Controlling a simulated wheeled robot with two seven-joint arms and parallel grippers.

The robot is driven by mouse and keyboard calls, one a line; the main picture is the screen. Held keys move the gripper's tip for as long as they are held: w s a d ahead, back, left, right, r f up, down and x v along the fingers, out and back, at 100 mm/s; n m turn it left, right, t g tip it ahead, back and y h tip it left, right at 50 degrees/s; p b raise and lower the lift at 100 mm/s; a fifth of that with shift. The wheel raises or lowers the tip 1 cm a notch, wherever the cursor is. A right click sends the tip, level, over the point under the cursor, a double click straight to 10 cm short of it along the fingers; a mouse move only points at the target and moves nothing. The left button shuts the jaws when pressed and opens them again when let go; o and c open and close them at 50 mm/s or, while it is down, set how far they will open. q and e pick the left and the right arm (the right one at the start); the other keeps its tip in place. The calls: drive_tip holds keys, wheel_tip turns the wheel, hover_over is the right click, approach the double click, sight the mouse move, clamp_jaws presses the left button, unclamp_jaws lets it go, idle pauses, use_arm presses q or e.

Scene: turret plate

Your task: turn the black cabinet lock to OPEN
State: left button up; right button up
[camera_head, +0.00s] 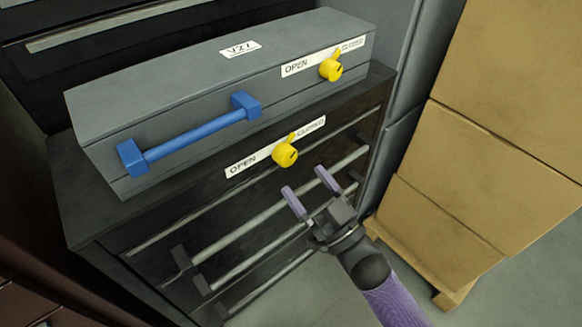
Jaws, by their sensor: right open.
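The black cabinet (185,236) stands in the middle, with a yellow lock knob (285,154) on its upper front. The knob sits between the words OPEN and CLOSED on a white label (243,165), and its raised tip points up toward CLOSED. My right gripper (309,192) is open and empty, its two purple fingers apart. It is in front of the cabinet, just below and right of the knob, and does not touch it in this view. My left gripper is not in view.
A grey box labelled V27 (240,50) rests on the cabinet, with a blue handle (190,137) and its own yellow knob (331,69) and label. Cabinet drawer bars (250,240) run below the lock. Stacked cardboard boxes (500,130) on a pallet stand at right.

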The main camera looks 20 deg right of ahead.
sight(290, 162)
drive_tip(key=b+x, duration=0.1)
drive_tip(key=x, duration=0.3)
drive_tip(key=shift+w, duration=0.25)
drive_tip(key=shift+w+a+r, duration=0.1)
drive_tip(key=shift+w+r, duration=0.05)
drive_tip(key=shift+r, duration=0.05)
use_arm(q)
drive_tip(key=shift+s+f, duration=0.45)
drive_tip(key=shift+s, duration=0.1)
